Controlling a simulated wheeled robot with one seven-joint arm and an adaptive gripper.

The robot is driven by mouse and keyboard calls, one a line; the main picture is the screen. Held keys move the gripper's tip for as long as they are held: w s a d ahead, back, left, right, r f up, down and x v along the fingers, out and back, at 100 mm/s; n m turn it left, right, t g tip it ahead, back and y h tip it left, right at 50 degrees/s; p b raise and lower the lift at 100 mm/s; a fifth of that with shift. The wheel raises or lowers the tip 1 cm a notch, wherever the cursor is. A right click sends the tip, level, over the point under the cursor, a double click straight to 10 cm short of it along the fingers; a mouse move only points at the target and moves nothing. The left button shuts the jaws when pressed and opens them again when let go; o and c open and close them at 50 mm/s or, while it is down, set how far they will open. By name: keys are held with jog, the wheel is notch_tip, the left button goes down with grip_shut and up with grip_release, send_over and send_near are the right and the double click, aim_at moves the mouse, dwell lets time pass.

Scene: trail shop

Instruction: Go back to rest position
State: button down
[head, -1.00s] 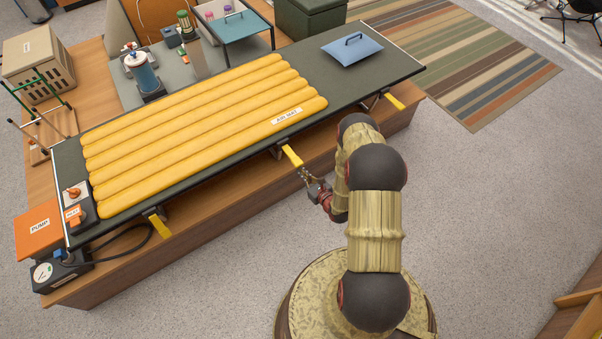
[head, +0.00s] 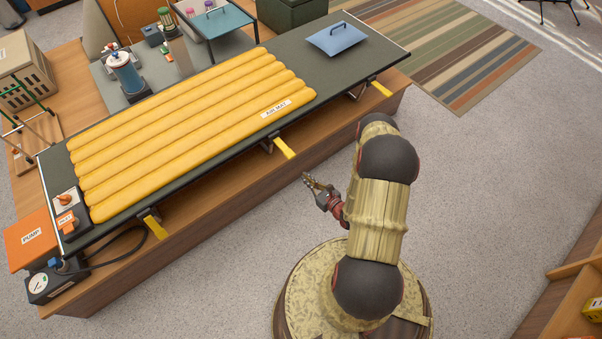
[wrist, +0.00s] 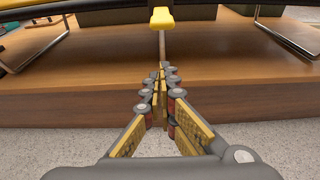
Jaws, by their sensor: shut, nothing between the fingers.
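My gripper (head: 308,182) is shut and empty in the head view. It hangs over the grey floor in front of the wooden counter, apart from the middle yellow lever (head: 284,147). In the wrist view my gripper (wrist: 162,80) has its fingertips together. The yellow lever (wrist: 161,18) shows beyond them, at the edge of the dark board above. The wooden base (wrist: 70,90) fills the middle of the wrist view.
A yellow air mat (head: 190,130) lies on the dark board (head: 330,75), with a blue pillow (head: 337,38) at its right end. More yellow levers (head: 153,227) stick out along the front edge. An orange pump box (head: 31,240) stands at left. Grey floor (head: 480,190) is clear at right.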

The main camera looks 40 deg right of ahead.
jog(key=shift+s+r, duration=0.15)
jog(key=shift+s, duration=0.25)
